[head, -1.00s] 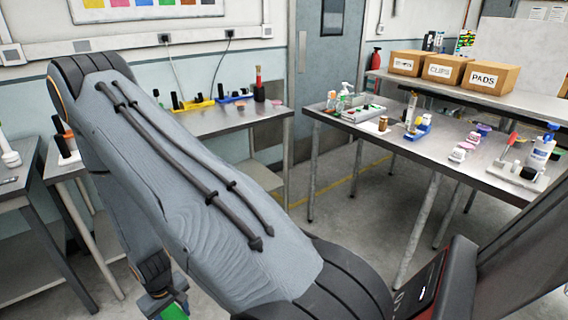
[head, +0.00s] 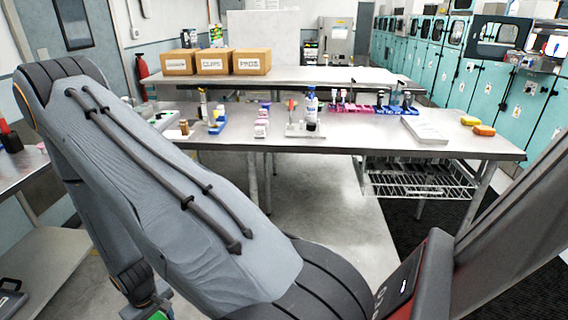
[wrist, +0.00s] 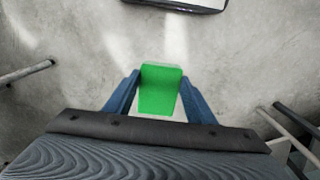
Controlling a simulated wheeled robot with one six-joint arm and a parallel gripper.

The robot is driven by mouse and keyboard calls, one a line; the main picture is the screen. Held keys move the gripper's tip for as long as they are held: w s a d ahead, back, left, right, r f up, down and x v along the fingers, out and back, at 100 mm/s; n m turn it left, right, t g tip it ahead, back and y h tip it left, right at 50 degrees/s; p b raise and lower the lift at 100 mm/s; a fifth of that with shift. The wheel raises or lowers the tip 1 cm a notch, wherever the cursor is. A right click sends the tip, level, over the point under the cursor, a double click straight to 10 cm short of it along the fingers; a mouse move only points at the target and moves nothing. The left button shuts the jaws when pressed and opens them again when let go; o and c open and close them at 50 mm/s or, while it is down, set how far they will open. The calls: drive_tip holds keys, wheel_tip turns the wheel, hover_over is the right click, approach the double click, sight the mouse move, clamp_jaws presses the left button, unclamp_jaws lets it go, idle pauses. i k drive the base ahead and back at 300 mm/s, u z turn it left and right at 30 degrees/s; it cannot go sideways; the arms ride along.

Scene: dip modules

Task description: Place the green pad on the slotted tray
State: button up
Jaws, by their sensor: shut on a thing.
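The green pad (wrist: 160,90) is held between the two blue fingers of my gripper (wrist: 160,78) in the wrist view, above the grey floor. In the head view only a green sliver of the pad (head: 157,316) shows at the bottom edge, below my arm. I cannot pick out the slotted tray for sure. A pale tray (head: 163,119) at the left end of the long table is partly hidden by my arm, and its slots cannot be made out.
Cardboard boxes (head: 215,62) stand behind. Open floor lies before the table.

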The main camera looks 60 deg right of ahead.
sight(424, 125)
drive_tip(key=z, duration=3.2)
drive_tip(key=i, duration=1.1)
